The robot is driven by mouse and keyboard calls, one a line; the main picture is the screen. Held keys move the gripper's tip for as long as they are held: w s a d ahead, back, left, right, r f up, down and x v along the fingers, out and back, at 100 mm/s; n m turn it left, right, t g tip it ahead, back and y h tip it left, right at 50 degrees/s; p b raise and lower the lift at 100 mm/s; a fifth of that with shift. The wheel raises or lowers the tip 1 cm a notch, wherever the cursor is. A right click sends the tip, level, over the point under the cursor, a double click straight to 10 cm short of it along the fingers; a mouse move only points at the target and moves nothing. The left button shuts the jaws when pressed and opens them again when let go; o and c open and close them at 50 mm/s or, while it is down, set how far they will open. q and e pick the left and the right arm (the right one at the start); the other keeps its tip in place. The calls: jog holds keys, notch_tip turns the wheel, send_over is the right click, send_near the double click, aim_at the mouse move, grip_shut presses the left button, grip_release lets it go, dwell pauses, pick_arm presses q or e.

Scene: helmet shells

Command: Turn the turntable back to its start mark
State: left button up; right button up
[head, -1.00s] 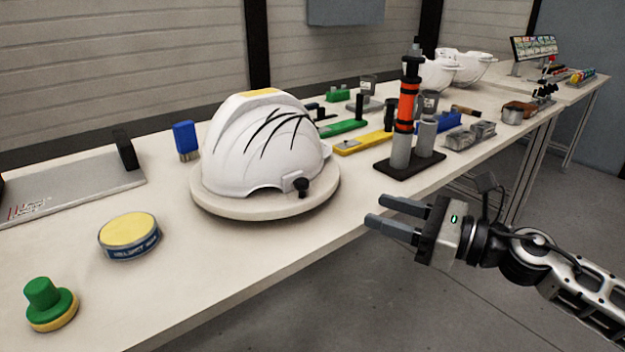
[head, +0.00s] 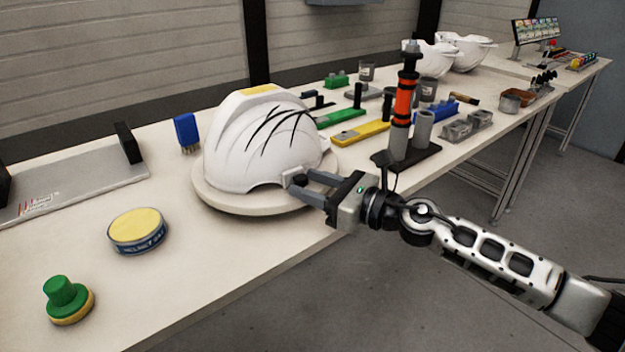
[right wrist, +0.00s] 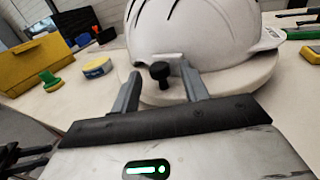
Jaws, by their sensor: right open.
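The turntable (head: 222,200) is a round pale disc on the bench. A white helmet shell (head: 250,140) with black stripes and a yellow patch on top sits on it. The turntable also shows in the right wrist view (right wrist: 245,83). A dark knob (right wrist: 160,71) on a light bracket sticks out at the helmet's near edge. My right gripper (head: 306,188) is open at the turntable's near right edge. In the right wrist view its two fingers (right wrist: 163,88) stand either side of the knob. I cannot tell whether they touch it. I see no start mark. My left gripper is not in view.
A yellow-topped tin (head: 137,230) and a green-handled pad (head: 67,298) lie at the front left. A blue brush (head: 187,132) stands behind. An orange and black upright tool (head: 404,105) stands on a dark base to the right, near my right arm. The bench front between is clear.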

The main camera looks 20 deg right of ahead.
grip_shut()
